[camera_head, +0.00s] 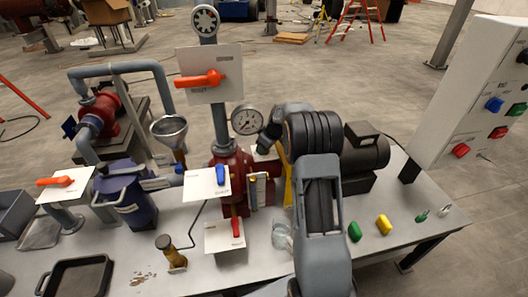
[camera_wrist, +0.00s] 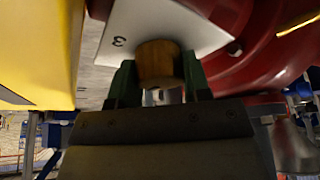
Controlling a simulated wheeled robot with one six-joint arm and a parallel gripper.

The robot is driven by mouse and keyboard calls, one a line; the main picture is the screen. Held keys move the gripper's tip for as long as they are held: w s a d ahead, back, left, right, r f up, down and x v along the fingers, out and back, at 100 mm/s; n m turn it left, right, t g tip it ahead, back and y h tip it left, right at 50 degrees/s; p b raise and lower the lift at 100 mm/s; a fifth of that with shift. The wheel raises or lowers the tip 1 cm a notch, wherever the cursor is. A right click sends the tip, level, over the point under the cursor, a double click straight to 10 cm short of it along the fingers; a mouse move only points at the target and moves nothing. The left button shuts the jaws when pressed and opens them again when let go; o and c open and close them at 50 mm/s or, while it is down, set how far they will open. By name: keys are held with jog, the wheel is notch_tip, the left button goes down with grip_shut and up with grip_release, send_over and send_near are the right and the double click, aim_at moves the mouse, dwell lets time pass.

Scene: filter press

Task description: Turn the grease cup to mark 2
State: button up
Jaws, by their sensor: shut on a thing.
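The grease cup (camera_wrist: 157,58) is a short brass cylinder in front of a white plate (camera_wrist: 150,22) in the wrist view. A mark "3" shows on the plate, left of the cup. My gripper (camera_wrist: 158,80) has its two dark green fingers on either side of the cup and is shut on it. In the head view my gripper (camera_head: 268,138) reaches down beside the red pump body (camera_head: 229,160). There the cup is hidden by my gripper and arm. Mark 2 and any pointer on the cup cannot be made out.
A yellow guard (camera_wrist: 40,50) stands close on the left in the wrist view, and red housing (camera_wrist: 250,60) on the right. In the head view a pressure gauge (camera_head: 247,120), a funnel (camera_head: 169,128) and valves with plates are left of my arm. A control box (camera_head: 485,100) stands right.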

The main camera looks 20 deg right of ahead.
jog(key=shift+m+h+b, duration=0.4)
jog(key=shift+m, duration=0.6)
jog(key=o, duration=0.9)
